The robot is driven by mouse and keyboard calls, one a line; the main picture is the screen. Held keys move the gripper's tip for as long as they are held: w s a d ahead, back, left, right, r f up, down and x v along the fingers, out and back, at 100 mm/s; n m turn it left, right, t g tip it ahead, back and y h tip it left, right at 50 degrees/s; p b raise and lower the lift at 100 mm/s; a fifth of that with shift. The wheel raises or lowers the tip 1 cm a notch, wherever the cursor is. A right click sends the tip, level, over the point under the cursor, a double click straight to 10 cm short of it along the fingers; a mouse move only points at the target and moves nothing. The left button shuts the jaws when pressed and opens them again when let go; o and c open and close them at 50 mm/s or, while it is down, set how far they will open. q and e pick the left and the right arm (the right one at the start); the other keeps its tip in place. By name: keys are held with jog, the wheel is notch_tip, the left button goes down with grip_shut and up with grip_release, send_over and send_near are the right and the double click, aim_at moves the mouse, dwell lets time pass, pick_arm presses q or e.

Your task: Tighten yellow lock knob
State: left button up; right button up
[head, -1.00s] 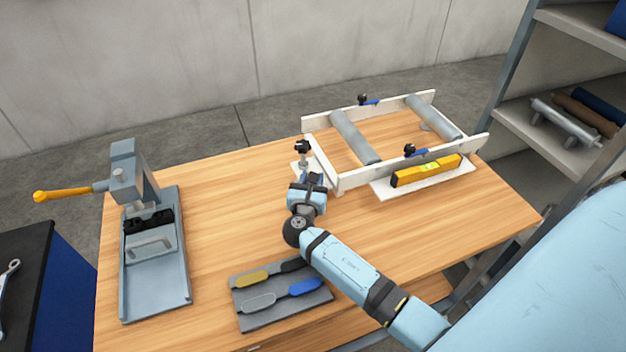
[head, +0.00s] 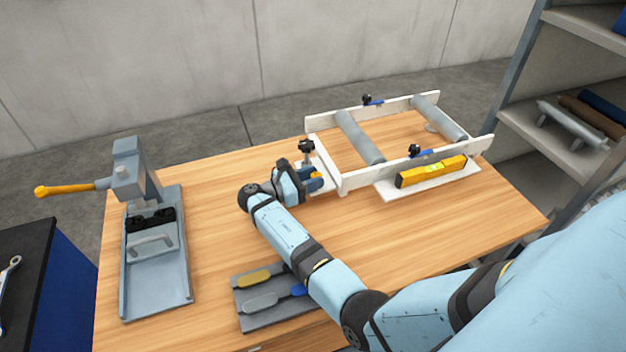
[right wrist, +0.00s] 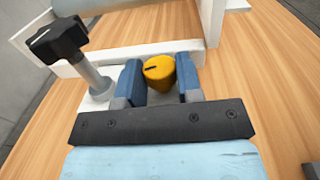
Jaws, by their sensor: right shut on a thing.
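The yellow lock knob (right wrist: 158,70) shows in the right wrist view, a round knob with a dark line on its top. It sits between the two blue fingers of my right gripper (right wrist: 160,82), which is shut on it. In the head view my right gripper (head: 316,179) is at the left end of the white roller frame (head: 342,180), where the knob is mostly hidden. My left gripper is not in view.
A black-handled post (head: 306,148) stands close beside my right gripper. A yellow level (head: 432,171) lies along the frame's near side. A grey tool tray (head: 262,318) is at the front and a grey press fixture (head: 156,285) at the left. The table between is clear.

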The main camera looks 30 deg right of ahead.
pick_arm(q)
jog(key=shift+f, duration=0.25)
pick_arm(e)
jog(key=shift+w+m+g+y, duration=0.1)
jog(key=shift+m+g+y, duration=0.5)
jog(key=shift+m+g, duration=1.05)
jog(key=shift+g, duration=0.65)
jog(key=o, duration=0.9)
jog(key=shift+o, duration=0.2)
jog(key=shift+d, duration=0.1)
